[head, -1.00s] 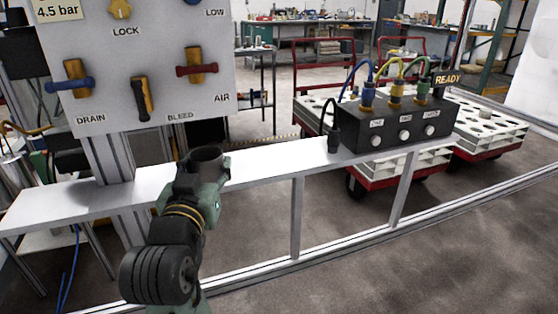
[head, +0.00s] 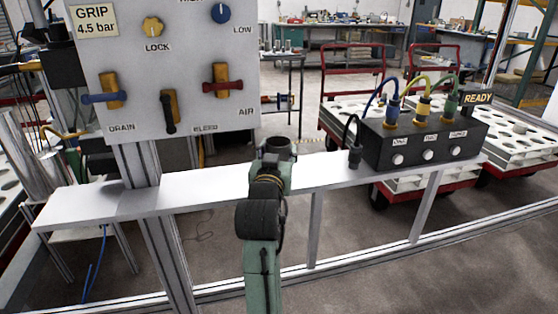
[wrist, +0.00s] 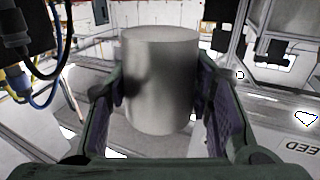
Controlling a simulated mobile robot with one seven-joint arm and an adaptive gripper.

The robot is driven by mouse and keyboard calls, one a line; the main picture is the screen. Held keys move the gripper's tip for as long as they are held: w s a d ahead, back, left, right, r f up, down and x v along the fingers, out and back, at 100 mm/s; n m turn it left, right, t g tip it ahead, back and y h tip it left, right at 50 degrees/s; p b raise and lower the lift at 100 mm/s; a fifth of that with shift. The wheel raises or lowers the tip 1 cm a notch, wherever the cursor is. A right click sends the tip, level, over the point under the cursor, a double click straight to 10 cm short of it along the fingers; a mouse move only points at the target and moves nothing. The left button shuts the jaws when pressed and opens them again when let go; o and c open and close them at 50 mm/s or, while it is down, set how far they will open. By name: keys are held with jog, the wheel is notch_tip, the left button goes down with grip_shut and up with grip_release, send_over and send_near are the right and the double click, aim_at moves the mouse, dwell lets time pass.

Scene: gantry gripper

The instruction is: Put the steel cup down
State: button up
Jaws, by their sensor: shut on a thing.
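The steel cup (wrist: 160,80) is a plain grey cylinder, upright between the fingers in the wrist view. My gripper (wrist: 160,95) is shut on it, with one finger against each side. In the head view the cup (head: 279,146) shows as a dark round top at the end of my arm, in front of the pale shelf (head: 205,184). My gripper and arm hide its lower part there. I cannot tell whether its base touches the shelf.
A black box (head: 425,146) with buttons, plugs and cables stands on the shelf's right part. A black plug (head: 355,155) stands by its left end. A panel (head: 185,70) with valve handles rises behind the shelf's left part. The shelf between panel post and box is mostly clear.

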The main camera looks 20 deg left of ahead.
jog(key=shift+w+f, duration=0.1)
jog(key=shift+w, duration=0.15)
jog(key=shift+f, duration=1.65)
jog(key=shift+c, duration=0.2)
jog(key=shift+f, duration=0.25)
jog(key=o, duration=1.2)
